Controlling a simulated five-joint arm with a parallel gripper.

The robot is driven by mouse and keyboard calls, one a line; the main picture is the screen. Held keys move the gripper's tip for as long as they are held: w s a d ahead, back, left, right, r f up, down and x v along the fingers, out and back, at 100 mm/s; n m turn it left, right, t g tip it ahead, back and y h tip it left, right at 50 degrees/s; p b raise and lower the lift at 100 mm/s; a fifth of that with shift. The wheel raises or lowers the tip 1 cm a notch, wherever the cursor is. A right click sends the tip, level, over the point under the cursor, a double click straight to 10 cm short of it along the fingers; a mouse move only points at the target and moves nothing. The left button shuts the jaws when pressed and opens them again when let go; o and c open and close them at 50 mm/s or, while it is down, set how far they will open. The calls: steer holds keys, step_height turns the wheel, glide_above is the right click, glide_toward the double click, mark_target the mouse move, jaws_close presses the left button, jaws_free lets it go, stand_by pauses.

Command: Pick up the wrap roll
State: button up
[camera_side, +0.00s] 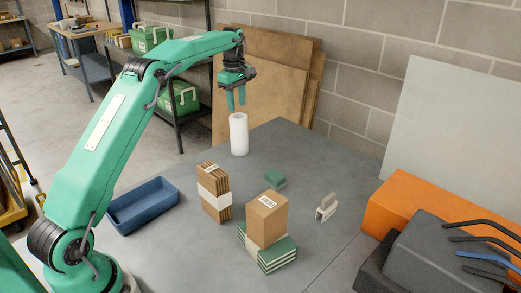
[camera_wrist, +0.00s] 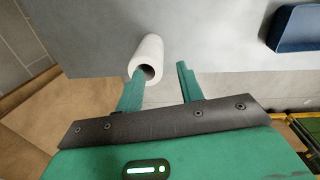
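The wrap roll (camera_side: 239,134) is a white upright cylinder near the back edge of the grey table. It also shows in the wrist view (camera_wrist: 150,53), where its hollow end faces the camera. My gripper (camera_side: 236,107) is above the roll in the side view, with its green fingers pointing down and their tips close to the roll's top. In the wrist view my gripper (camera_wrist: 162,80) has its two fingers spread apart with nothing between them. The left finger overlaps the roll's near end in that view. I cannot tell whether it touches.
A blue tray (camera_side: 143,207), a strapped cardboard stack (camera_side: 213,190), a brown box (camera_side: 267,217) on green-edged packs (camera_side: 270,256), a small green block (camera_side: 274,179) and a grey-handled item (camera_side: 326,207) stand on the table (camera_side: 306,160). An orange case (camera_side: 420,218) is at right.

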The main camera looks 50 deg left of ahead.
mark_target(234, 115)
steer(key=a+f, duration=0.1)
steer(key=a+f+n, duration=0.1)
steer(key=w+f+n, duration=0.1)
steer(key=f, duration=0.1)
steer(key=shift+a+f+g, duration=0.1)
steer(key=shift+a+g, duration=0.2)
steer(key=shift+a, duration=0.1)
steer(key=shift+f, duration=1.3)
steer(key=shift+f, duration=0.1)
step_height(234, 115, down, 5)
steer(key=shift+d, duration=0.1)
steer(key=shift+c, duration=0.2)
jaws_close()
